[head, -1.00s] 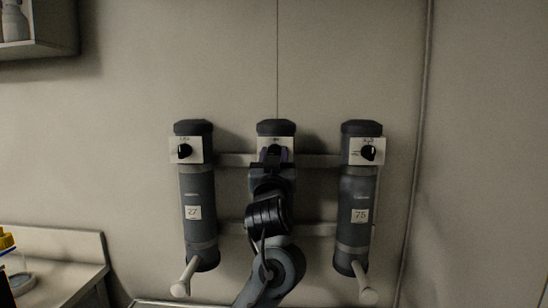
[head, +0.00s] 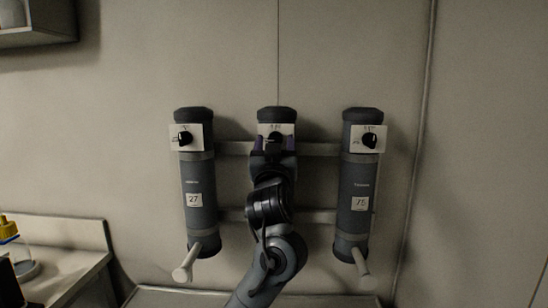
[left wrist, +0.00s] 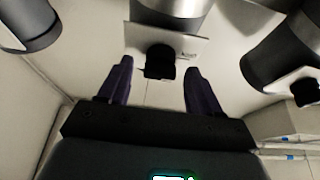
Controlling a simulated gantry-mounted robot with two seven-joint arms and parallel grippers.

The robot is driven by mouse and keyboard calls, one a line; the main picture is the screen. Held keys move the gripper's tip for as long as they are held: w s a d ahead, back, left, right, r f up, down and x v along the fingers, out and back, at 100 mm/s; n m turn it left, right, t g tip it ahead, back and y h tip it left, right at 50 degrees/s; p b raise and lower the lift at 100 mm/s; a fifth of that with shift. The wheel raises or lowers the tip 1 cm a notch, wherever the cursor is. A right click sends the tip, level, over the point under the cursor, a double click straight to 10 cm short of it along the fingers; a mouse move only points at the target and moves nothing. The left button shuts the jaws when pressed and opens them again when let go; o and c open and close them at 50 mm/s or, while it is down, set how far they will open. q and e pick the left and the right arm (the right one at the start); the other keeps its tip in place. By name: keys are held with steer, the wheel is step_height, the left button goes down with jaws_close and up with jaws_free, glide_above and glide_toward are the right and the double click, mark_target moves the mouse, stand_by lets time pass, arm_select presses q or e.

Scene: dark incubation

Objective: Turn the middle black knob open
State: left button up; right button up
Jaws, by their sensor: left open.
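Three dark grey cylinders hang on the wall in the head view, each with a white plate and a black knob near its top. The middle black knob (head: 274,137) is on the middle cylinder (head: 275,115). It also shows in the left wrist view (left wrist: 160,62), just beyond and between my fingertips. My left gripper (head: 274,146) is in front of the middle cylinder; its purple fingers stand on both sides of the knob. In the left wrist view the gripper (left wrist: 158,75) is open, with gaps to the knob on both sides. My right gripper is not in view.
The left cylinder (head: 200,225), labelled 27, and the right cylinder (head: 352,225), labelled 75 or 76, stand either side with pale handles below. A counter (head: 65,258) is at lower left and a shelf (head: 45,35) at upper left. The wall around is clear.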

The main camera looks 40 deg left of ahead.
arm_select(q)
steer(key=b+v, duration=0.1)
steer(key=v, duration=0.9)
steer(key=shift+b, duration=0.35)
steer(key=shift+s+d, duration=0.1)
steer(key=shift+s, duration=0.05)
